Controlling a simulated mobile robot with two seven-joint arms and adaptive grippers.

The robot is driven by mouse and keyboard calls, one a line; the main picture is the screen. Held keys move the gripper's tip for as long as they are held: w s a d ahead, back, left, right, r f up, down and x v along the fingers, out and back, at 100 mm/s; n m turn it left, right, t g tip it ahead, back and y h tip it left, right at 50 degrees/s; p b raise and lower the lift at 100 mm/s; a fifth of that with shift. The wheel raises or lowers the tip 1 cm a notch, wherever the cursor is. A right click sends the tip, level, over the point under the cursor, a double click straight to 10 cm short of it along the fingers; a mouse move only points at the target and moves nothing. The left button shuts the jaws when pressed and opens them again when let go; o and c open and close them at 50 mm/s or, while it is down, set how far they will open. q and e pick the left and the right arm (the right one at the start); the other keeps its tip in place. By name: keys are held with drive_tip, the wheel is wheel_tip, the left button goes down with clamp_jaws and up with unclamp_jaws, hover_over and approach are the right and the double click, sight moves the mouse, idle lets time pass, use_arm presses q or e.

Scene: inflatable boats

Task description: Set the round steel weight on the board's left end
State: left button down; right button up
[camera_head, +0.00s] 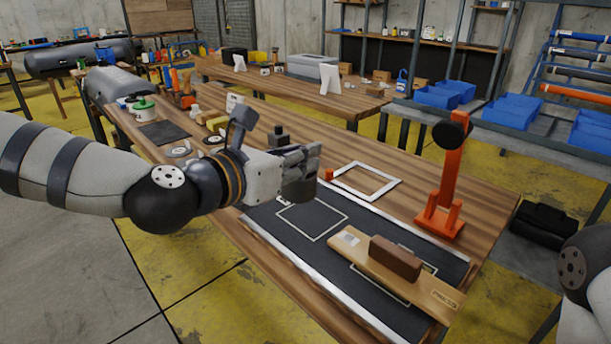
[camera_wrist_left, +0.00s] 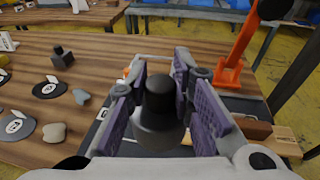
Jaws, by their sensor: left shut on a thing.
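My left gripper (camera_head: 312,178) is over the table, above the far left part of the dark mat. In the left wrist view its purple-padded fingers (camera_wrist_left: 172,112) are closed around the dark round steel weight (camera_wrist_left: 158,118), which has a narrower knob on top. The board and weight are apart. My right gripper is out of view; only part of that arm shows.
The dark mat (camera_head: 262,225) has pale outlines and light edge strips. An orange stand (camera_head: 450,185) rises behind the board. A white square frame (camera_head: 367,181) lies behind the mat. A dark knobbed block (camera_head: 279,138) and flat round discs (camera_wrist_left: 50,88) lie to the left.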

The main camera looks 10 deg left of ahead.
use_arm(q)
drive_tip(key=shift+w+d+f+b, duration=0.25)
drive_tip(key=shift+w+d+f, duration=0.2)
drive_tip(key=shift+d+f, duration=1.3)
drive_tip(key=shift+w+d+f+b, duration=0.2)
drive_tip(key=shift+w+d+f, duration=0.2)
drive_tip(key=shift+d+f, duration=1.3)
drive_tip(key=shift+w+d+f+b, duration=0.25)
drive_tip(key=shift+w+d+f, duration=0.2)
drive_tip(key=shift+d+f, duration=1.25)
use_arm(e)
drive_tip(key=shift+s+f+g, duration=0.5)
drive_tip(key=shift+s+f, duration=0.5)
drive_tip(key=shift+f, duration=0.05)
use_arm(q)
drive_tip(key=shift+a+f, duration=0.2)
drive_tip(key=shift+f, duration=0.1)
drive_tip(key=shift+f, duration=0.1)
drive_tip(key=c, duration=1.4)
unclamp_jaws()
drive_tip(key=shift+s+f, duration=0.1)
drive_tip(key=shift+f, duration=0.1)
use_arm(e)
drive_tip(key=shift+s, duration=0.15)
